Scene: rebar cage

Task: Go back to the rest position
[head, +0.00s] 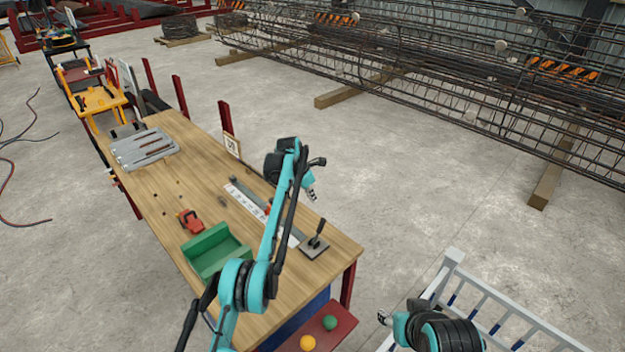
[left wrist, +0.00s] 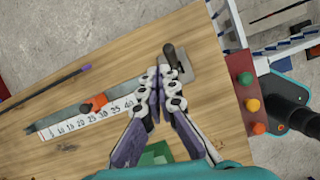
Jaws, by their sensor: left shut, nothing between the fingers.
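My left gripper (head: 312,194) hangs above the right part of the wooden workbench (head: 185,205). In the left wrist view its fingertips (left wrist: 158,82) are together with nothing between them, over the bench near a black-handled lever on a grey plate (left wrist: 178,62). My right gripper (head: 384,318) is low at the bottom of the head view, beside the bench; it is too small there to tell its opening.
On the bench are a numbered scale strip (head: 262,214), a green block (head: 215,252), a red clamp-like tool (head: 190,220) and a grey slotted plate (head: 143,148). A white railing (head: 490,305) stands right; rebar cages (head: 430,70) lie behind.

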